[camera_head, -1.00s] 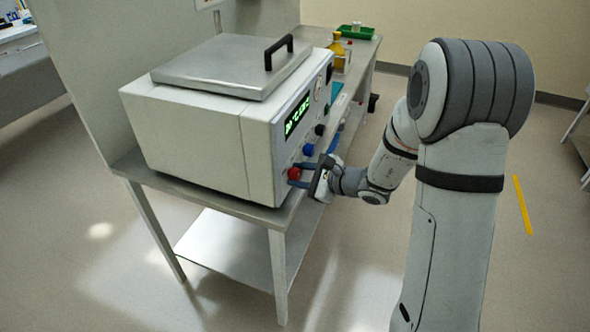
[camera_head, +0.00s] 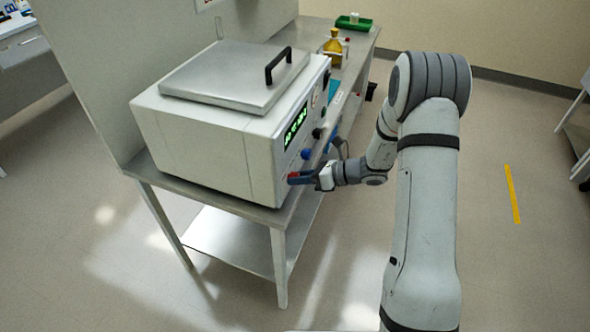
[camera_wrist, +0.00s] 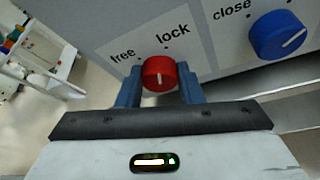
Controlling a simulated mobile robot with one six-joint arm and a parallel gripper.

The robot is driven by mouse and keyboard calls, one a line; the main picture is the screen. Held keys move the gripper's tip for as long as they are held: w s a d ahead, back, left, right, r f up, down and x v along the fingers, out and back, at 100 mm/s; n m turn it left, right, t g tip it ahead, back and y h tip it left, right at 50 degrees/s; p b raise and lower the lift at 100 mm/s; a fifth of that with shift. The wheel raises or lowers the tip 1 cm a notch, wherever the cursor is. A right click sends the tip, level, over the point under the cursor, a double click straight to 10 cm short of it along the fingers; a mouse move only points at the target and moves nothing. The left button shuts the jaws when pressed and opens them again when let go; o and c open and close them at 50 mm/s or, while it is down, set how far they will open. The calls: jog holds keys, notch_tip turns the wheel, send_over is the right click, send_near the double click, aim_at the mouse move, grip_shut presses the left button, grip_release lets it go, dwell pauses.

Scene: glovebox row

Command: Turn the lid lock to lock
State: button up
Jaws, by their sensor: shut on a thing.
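The lid lock is a red round knob (camera_wrist: 159,73) on the front panel of the white box-shaped machine (camera_head: 205,150). The words "free" and "lock" are printed above it, each with a small dot. Its pale pointer mark shows on its face, but which word it lines up with is hard to tell. My gripper (camera_wrist: 160,84) is shut on the knob, with one blue finger on each side. In the head view my gripper (camera_head: 297,178) reaches the panel's lower near corner and mostly hides the knob. The metal lid (camera_head: 235,75) with a black handle lies flat on top.
A blue knob (camera_wrist: 281,37) marked "close" sits right of the red one. In the head view the blue knob (camera_head: 307,154) and a green display (camera_head: 296,129) are on the panel. The machine stands on a steel table (camera_head: 265,214). Bottles and a green tray (camera_head: 354,24) stand farther back.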

jog(key=shift+w+d+m+g+y+p, duration=0.2)
jog(key=shift+m+g+y+p, duration=0.15)
jog(key=shift+m+p, duration=0.4)
jog(key=shift+w+d+m+g+y+p, duration=0.1)
jog(key=shift+w+m+g+y+p, duration=0.15)
jog(key=shift+m+g+p, duration=0.45)
jog(key=shift+s+m+t, duration=0.1)
jog(key=shift+m+t, duration=0.15)
jog(key=o, duration=0.9)
jog(key=shift+f, duration=0.1)
jog(key=shift+o, duration=0.4)
jog(key=shift+a, duration=0.1)
jog(key=b+v, duration=0.1)
jog(key=v, duration=0.6)
jog(key=shift+d, duration=0.4)
